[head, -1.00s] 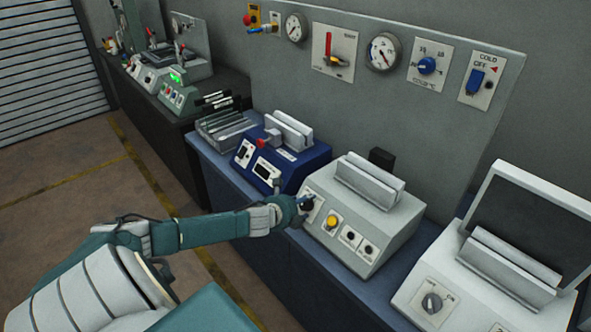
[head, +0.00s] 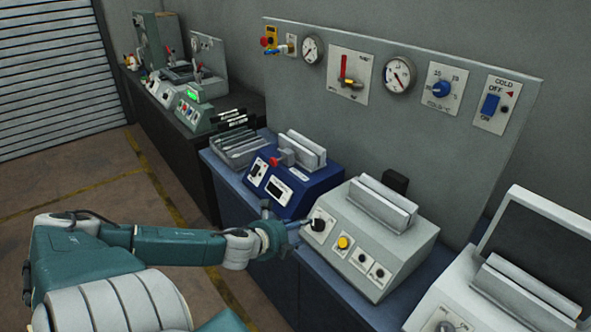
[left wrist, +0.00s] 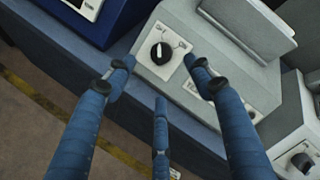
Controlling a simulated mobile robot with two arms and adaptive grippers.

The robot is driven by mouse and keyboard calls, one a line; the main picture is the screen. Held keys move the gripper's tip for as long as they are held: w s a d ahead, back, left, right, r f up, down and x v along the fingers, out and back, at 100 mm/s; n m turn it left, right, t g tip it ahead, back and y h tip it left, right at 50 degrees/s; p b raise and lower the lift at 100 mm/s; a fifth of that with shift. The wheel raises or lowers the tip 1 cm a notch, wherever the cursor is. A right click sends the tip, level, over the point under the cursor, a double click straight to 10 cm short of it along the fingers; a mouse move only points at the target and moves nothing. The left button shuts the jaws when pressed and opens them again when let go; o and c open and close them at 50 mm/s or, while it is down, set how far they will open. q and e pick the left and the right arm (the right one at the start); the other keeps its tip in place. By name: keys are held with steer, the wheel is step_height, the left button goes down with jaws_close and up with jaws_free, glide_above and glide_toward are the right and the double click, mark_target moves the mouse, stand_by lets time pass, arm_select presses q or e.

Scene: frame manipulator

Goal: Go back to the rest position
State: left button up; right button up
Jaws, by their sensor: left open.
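My left gripper (head: 300,226) is in front of the grey-white machine (head: 405,245), close to its black knob (head: 318,225). In the left wrist view my left gripper (left wrist: 160,80) has its blue fingers spread apart with nothing between them. The black knob (left wrist: 160,53) lies just beyond the fingertips, on a pale plate marked with "On", and looks clear of the fingers. My right gripper is not in view.
A blue machine (head: 290,192) stands to the left of the grey-white one on the blue bench (head: 330,290). A white machine (head: 490,300) with a raised lid is at the right. A panel (head: 410,130) with gauges and switches rises behind. Floor (head: 100,190) is free at the left.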

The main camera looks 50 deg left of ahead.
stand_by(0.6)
arm_select(q)
steer(key=s+a+f+n+g+b, duration=0.15)
steer(key=s+f+n, duration=0.3)
steer(key=f, duration=0.65)
steer(key=s+a+f+n+g+y+b, duration=0.1)
steer(key=s+f+n+g+b, duration=0.15)
steer(key=s+f, duration=0.6)
steer(key=s+a+f+n+g+b, duration=0.1)
steer(key=s+f+n+b, duration=0.25)
steer(key=f, duration=1.05)
steer(key=s+d+f+n+g+h+b, duration=0.3)
steer(key=s+d+f+n, duration=0.6)
steer(key=s+d+f, duration=1.7)
steer(key=d+f+g+b, duration=0.1)
steer(key=d+g+b, duration=0.1)
steer(key=d, duration=0.1)
steer(key=shift+d+n, duration=0.25)
steer(key=shift+n, duration=0.1)
steer(key=shift+f, duration=0.1)
